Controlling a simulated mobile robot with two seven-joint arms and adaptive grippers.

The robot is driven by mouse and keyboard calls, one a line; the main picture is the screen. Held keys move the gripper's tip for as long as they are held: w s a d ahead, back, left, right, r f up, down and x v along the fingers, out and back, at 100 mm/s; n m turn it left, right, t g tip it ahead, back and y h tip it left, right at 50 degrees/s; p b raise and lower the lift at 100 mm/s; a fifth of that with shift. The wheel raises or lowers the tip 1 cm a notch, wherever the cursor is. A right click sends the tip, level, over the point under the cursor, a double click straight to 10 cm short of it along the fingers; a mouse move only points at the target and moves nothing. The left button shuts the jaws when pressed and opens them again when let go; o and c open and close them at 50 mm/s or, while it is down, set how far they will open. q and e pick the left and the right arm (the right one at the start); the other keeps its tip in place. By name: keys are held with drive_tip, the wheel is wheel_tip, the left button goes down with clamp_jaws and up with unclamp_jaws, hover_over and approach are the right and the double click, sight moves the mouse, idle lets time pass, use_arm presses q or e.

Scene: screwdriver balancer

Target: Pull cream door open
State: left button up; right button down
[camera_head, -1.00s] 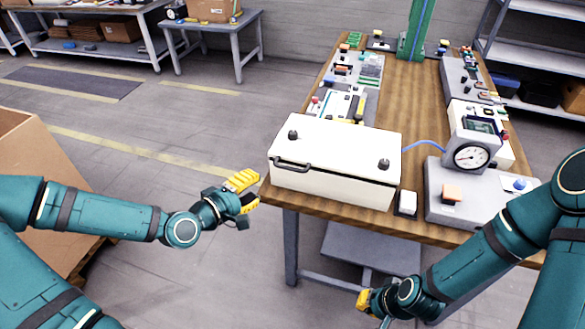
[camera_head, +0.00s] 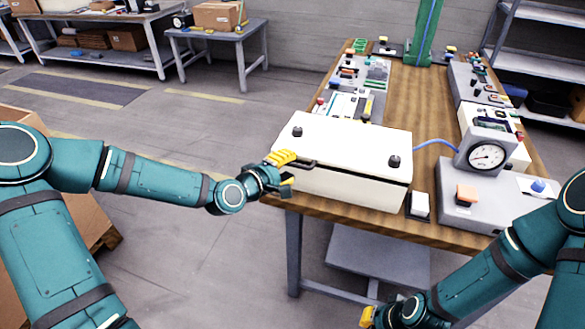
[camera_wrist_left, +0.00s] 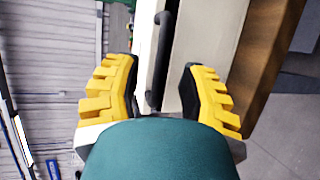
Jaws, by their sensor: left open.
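The cream door (camera_head: 345,143) is the flat lid of a low cream box on the wooden bench, with two dark knobs on top. Its dark bar handle (camera_head: 308,163) is at the box's left front, partly hidden by my gripper. My left gripper (camera_head: 288,170) is open at the handle. In the left wrist view the handle (camera_wrist_left: 160,50) runs between the two yellow fingers (camera_wrist_left: 160,72), with gaps on both sides. My right gripper (camera_head: 368,316) is low at the bottom edge, away from the door and mostly hidden.
The wooden bench (camera_head: 440,230) carries a gauge unit (camera_head: 485,158) and a grey panel with an orange switch (camera_head: 466,194) right of the box. A small black-and-white switch (camera_head: 419,205) stands close to the box's right side. Floor left of the bench is open.

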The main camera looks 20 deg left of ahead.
use_arm(q)
drive_tip(key=shift+x, duration=0.95)
clamp_jaws()
drive_tip(key=shift+r, duration=0.1)
